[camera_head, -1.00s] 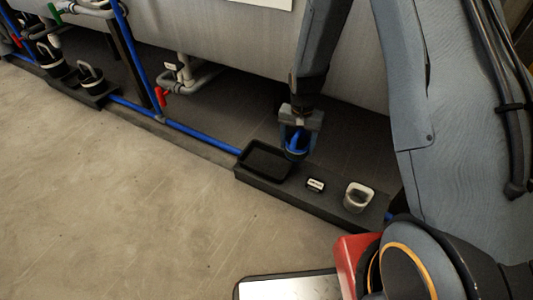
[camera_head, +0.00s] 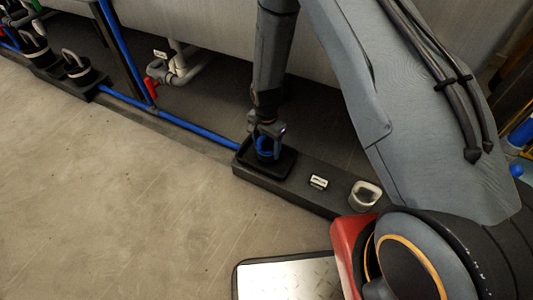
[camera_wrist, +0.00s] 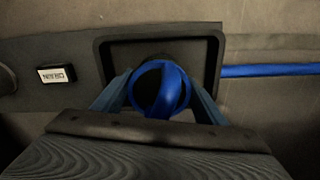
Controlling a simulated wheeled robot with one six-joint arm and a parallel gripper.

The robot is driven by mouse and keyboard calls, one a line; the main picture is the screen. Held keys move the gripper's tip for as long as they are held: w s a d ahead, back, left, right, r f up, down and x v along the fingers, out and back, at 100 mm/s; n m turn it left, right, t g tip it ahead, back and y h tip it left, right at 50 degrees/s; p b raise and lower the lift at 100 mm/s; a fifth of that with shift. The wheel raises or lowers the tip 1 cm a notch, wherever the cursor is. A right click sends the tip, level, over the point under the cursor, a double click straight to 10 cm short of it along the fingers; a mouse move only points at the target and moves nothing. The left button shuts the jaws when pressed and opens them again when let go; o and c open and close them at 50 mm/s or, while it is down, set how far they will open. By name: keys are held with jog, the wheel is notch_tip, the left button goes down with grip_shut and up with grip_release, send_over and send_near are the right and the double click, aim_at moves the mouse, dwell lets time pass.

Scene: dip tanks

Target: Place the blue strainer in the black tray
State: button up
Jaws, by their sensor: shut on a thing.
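The blue strainer (camera_head: 265,146) is a small ring-shaped piece with a handle across it. It also shows in the wrist view (camera_wrist: 171,86), between the two fingers. My gripper (camera_head: 266,136) is shut on the strainer and points down over the black tray (camera_head: 290,166). In the wrist view the strainer appears within the outline of the tray (camera_wrist: 219,40), toward its near side. I cannot tell whether the strainer touches the tray floor. The fingers and the strainer hide part of the tray.
A small white label (camera_head: 318,181) and a white strainer-like piece with a handle (camera_head: 365,194) are on the dark ledge (camera_head: 262,184) right of the tray. A blue pipe (camera_head: 180,124) runs left from it. Dark handled pieces (camera_head: 77,66) stand far left.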

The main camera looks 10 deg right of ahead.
jog(key=shift+f+b, duration=0.7)
jog(key=shift+f, duration=0.95)
jog(key=shift+f, duration=0.1)
jog(key=o, duration=1.1)
